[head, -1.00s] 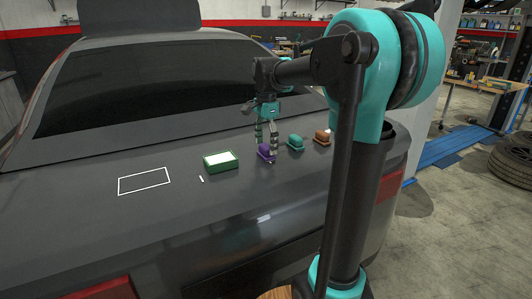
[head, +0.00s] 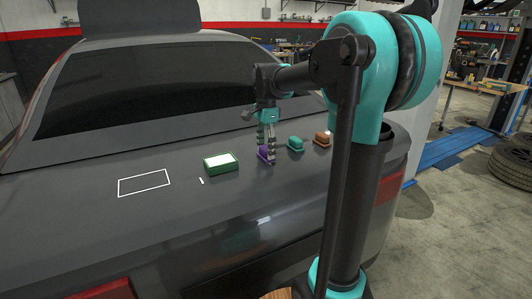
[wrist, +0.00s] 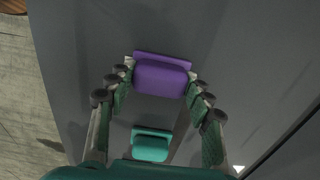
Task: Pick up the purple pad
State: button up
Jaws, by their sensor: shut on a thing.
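The purple pad (head: 264,155) rests on the dark car trunk lid (head: 150,215). In the wrist view the purple pad (wrist: 161,76) is a block with a wider flange, between my fingertips. My gripper (head: 266,150) points down over it with its fingers on either side, shut on the pad. In the wrist view my gripper (wrist: 162,78) has a finger at the pad's left and right edges. In the head view the fingers hide part of the pad.
A teal pad (head: 295,143) and an orange-brown pad (head: 321,138) stand to the right on the lid. A green box with a white top (head: 221,162) is to the left, beside a small white mark (head: 201,181). A white outlined rectangle (head: 144,183) farther left is empty.

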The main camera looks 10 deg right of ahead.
aim_at(266, 147)
notch_tip(266, 147, up, 20)
dwell(0.6)
